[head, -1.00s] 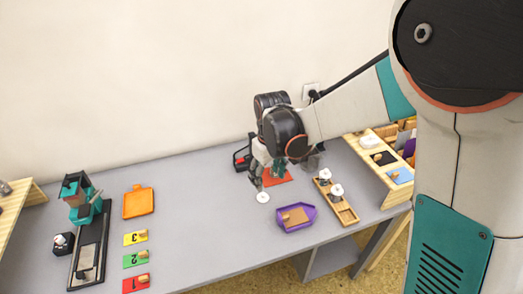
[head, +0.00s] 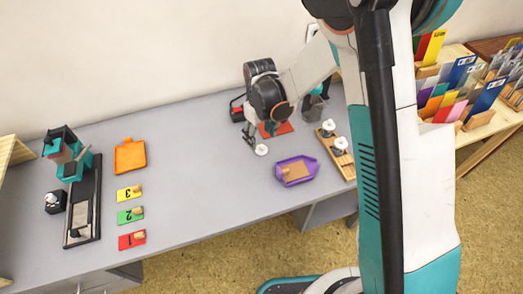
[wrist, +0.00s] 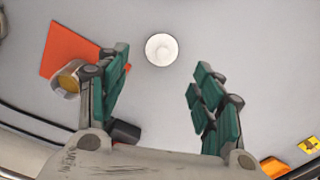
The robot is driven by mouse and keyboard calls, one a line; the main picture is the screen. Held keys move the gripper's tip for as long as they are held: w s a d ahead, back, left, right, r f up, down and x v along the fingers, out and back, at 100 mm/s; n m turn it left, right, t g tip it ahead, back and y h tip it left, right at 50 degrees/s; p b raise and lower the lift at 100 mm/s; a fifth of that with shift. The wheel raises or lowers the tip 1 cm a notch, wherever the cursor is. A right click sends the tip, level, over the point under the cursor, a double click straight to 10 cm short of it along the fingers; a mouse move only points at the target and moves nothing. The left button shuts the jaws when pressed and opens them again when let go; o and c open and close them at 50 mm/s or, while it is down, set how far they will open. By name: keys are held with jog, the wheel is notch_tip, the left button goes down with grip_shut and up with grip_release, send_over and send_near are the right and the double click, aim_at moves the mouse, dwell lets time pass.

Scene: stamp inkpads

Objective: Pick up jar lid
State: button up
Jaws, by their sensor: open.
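The jar lid, which I take to be the small white disc (head: 262,150), lies flat on the grey table just in front of an orange-red mat (head: 275,130). In the wrist view the white disc (wrist: 161,49) lies beyond the gap between my fingers, a little left of its middle, with nothing covering it. My gripper (head: 250,138) is low over the table, close to the disc's left side in the head view. In the wrist view my gripper (wrist: 162,67) has its green-padded fingers wide apart with nothing between them. The exact height above the disc cannot be told.
A purple tray (head: 281,175) and a wooden rack (head: 347,168) with white-topped items stand to the right. Number cards (head: 124,216), an orange tray (head: 142,163) and a teal-black device (head: 70,165) are at left. Table between is clear.

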aim_at(262, 146)
jog(key=f+b, duration=0.1)
jog(key=f, duration=0.2)
jog(key=f+b, duration=0.1)
jog(key=f, duration=0.1)
jog(key=shift+s+d+f+b, duration=0.15)
jog(key=shift+s+d+b, duration=0.05)
jog(key=shift+s+b, duration=0.15)
jog(key=c, duration=0.8)
